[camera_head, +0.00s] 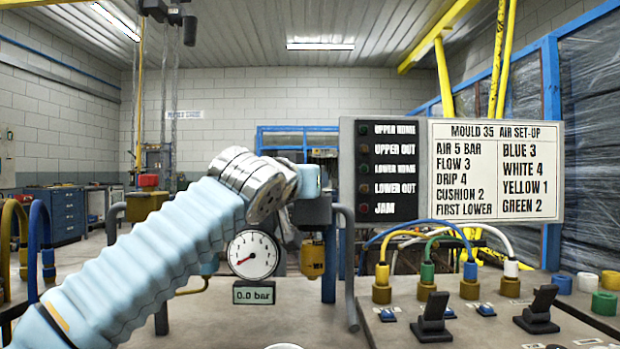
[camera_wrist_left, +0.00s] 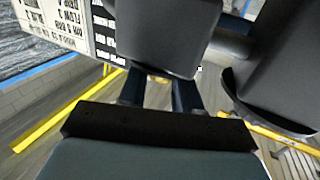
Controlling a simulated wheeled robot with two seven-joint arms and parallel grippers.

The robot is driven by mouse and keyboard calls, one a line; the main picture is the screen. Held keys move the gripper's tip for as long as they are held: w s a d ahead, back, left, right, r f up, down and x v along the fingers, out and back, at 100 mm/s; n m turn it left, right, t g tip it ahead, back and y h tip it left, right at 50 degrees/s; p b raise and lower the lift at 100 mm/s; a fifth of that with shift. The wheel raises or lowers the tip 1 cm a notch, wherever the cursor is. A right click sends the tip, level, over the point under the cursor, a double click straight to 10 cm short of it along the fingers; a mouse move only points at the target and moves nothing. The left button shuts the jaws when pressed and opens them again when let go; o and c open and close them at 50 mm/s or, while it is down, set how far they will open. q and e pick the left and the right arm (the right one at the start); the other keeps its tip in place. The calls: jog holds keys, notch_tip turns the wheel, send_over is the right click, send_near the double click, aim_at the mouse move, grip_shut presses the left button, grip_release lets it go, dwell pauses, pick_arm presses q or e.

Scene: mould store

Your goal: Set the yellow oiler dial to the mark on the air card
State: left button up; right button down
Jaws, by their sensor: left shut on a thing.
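The air card (camera_head: 495,170) is a white sheet headed MOULD 35 AIR SET-UP; it reads AIR 5 BAR, FLOW 3, DRIP 4, CUSHION 2. A yellow oiler bowl (camera_head: 312,260) hangs under a dark body (camera_head: 311,211) behind the gauge. My left arm crosses in front from the left. Its gripper (camera_head: 288,228) is at the dark body, mostly hidden by my wrist. In the left wrist view the fingers (camera_wrist_left: 160,90) are shut on a dark grey part (camera_wrist_left: 165,35). The oiler dial and its setting cannot be made out. My right gripper is out of view.
A round gauge (camera_head: 253,254) stands above a display (camera_head: 254,292) reading 0.0 bar. A dark lamp panel (camera_head: 392,212) adjoins the card. Coloured hoses, fittings and black rocker switches (camera_head: 433,318) crowd the bench at right. A grey upright pipe (camera_head: 348,270) stands right of the oiler.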

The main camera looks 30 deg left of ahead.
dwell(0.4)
pick_arm(q)
jog(key=o, duration=1)
jog(key=shift+o, duration=0.2)
jog(key=shift+s, duration=0.1)
jog(key=s+d+b, duration=0.2)
jog(key=s, duration=1.1)
jog(key=shift+s+d+b, duration=0.15)
jog(key=shift+b, duration=0.25)
